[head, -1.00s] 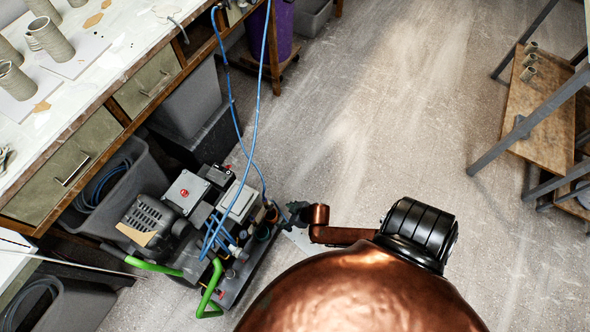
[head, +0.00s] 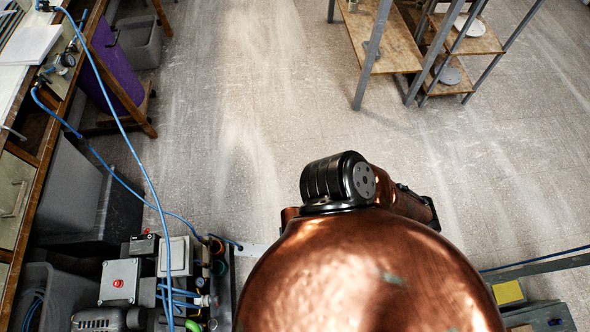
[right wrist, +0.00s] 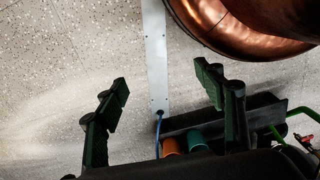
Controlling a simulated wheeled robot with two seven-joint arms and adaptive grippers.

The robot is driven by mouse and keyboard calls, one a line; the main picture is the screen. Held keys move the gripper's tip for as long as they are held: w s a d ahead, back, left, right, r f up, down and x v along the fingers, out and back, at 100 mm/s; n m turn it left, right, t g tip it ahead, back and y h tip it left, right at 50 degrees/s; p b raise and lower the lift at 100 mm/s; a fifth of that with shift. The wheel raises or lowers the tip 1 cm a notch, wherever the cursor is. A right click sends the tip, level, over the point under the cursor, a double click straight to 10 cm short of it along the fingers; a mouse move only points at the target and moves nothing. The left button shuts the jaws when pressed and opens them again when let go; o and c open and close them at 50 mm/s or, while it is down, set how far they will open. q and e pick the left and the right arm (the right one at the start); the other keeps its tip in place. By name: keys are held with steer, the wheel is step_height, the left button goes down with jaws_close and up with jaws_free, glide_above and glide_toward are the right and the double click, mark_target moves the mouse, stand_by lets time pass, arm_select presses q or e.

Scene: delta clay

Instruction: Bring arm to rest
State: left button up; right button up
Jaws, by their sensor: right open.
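My right gripper (right wrist: 162,80) shows in the right wrist view with its two dark green-black fingers spread apart. In the head view my copper body and a black-banded arm joint fill the lower middle, and no gripper can be made out there. My left gripper is in neither view.
An air compressor unit (head: 118,282) with blue hoses stands at lower left, close to my body. Its orange and teal fittings show beyond the fingers in the right wrist view. A workbench (head: 28,190) runs along the left, with a purple bin (head: 115,65). A shelf rack (head: 395,45) stands top right. Floor between is clear.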

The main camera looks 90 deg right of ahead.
steer(key=shift+f, duration=0.1)
stand_by(0.4)
arm_select(q)
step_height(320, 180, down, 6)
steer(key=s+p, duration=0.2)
steer(key=p, duration=0.7)
arm_select(e)
step_height(320, 180, down, 6)
steer(key=s, duration=0.2)
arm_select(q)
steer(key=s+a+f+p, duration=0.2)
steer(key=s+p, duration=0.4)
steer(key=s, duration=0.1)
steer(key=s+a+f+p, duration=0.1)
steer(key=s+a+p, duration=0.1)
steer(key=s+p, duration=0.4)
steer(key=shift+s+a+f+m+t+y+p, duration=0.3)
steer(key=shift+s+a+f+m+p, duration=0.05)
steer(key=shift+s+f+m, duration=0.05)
arm_select(e)
steer(key=s+d+f, duration=0.2)
steer(key=s, duration=0.5)
steer(key=s+d+f, duration=0.1)
steer(key=s+d, duration=0.1)
steer(key=s, duration=0.4)
steer(key=shift+s+d+f+n+t+h, duration=0.3)
steer(key=shift+s+d+f+n+t, duration=0.05)
steer(key=shift+n+t, duration=0.05)
